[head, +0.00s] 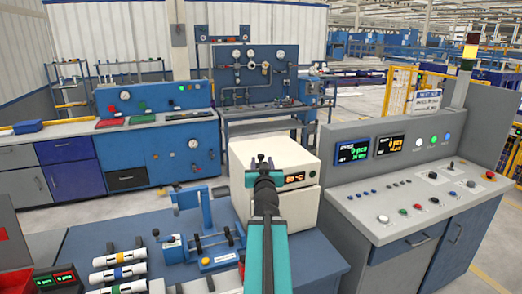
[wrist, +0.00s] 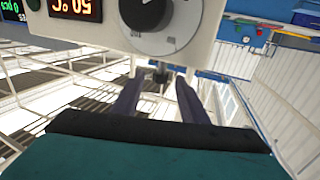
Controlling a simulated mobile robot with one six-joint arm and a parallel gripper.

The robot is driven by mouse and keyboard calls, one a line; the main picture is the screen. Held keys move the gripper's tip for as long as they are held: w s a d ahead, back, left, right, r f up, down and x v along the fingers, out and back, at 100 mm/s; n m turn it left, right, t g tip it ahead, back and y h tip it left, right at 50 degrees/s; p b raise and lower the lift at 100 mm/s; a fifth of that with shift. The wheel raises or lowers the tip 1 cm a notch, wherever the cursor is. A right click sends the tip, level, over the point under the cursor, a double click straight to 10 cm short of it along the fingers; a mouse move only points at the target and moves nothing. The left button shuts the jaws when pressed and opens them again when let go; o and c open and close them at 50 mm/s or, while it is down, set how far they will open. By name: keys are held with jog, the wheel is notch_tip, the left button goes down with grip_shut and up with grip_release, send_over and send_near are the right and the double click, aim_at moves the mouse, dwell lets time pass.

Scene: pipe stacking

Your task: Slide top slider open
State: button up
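My gripper (head: 262,163) is in front of the top of a white box-shaped unit (head: 306,208) with an orange display (head: 294,178). In the wrist view my gripper's two dark fingers (wrist: 157,100) are apart, with no object clearly held. A grey panel with a round dial (wrist: 155,18) and a red display (wrist: 76,8) lies just beyond the fingertips. A small dark piece (wrist: 160,74) shows between the fingertips; I cannot tell if they touch it. I cannot make out which part is the top slider. My arm hides part of the unit's front.
A blue bench (head: 315,262) carries a blue clamp-like fixture (head: 205,225) and white cylinders with coloured bands (head: 118,257) at the left. A grey control console (head: 385,205) stands close on the right. Blue panels and benches are behind, with floor between.

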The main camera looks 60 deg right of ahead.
jog(key=shift+p+x, duration=0.4)
jog(key=shift+x, duration=3.7)
jog(key=shift+f, duration=0.1)
grip_shut()
